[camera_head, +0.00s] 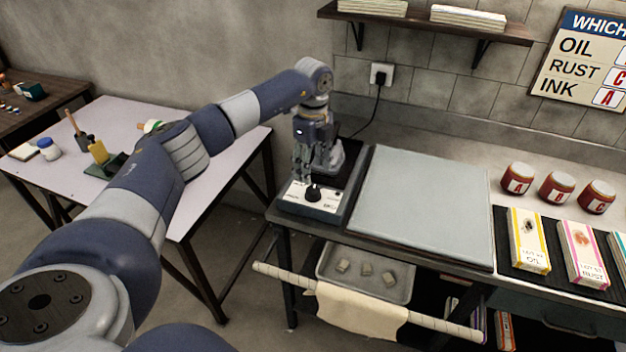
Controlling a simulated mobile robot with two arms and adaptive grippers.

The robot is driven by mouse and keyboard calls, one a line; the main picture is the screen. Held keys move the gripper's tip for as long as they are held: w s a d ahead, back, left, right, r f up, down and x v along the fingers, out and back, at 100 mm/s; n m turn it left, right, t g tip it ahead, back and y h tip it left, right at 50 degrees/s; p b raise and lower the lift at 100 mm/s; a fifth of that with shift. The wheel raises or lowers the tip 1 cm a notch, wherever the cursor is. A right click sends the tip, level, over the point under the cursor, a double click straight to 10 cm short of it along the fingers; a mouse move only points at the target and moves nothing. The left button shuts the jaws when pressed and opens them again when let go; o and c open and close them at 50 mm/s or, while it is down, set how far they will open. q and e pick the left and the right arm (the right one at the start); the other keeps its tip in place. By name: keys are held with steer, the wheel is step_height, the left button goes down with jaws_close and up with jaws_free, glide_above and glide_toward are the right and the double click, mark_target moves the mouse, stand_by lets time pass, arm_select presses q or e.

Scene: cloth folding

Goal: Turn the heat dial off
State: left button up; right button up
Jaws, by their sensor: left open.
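The heat dial (313,194) is a black knob on a pale control panel (329,206) at the front left of the workbench. Small markings on the panel are too small to read. My left gripper (303,178) points down just above and behind the dial. It is open and holds nothing that I can see. Whether a fingertip touches the knob I cannot tell. My right gripper is out of view. The dark unit behind the panel is partly hidden by my left gripper.
A large grey plate (425,207) lies right of the panel. Red-labelled jars (556,189) and boxed cloths (528,240) stand further right. A wall socket (381,75) with a black cable is behind. Below hangs a rail (440,325) with a cream cloth (360,312).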

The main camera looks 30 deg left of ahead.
arm_select(q)
steer(key=shift+r, duration=2.4)
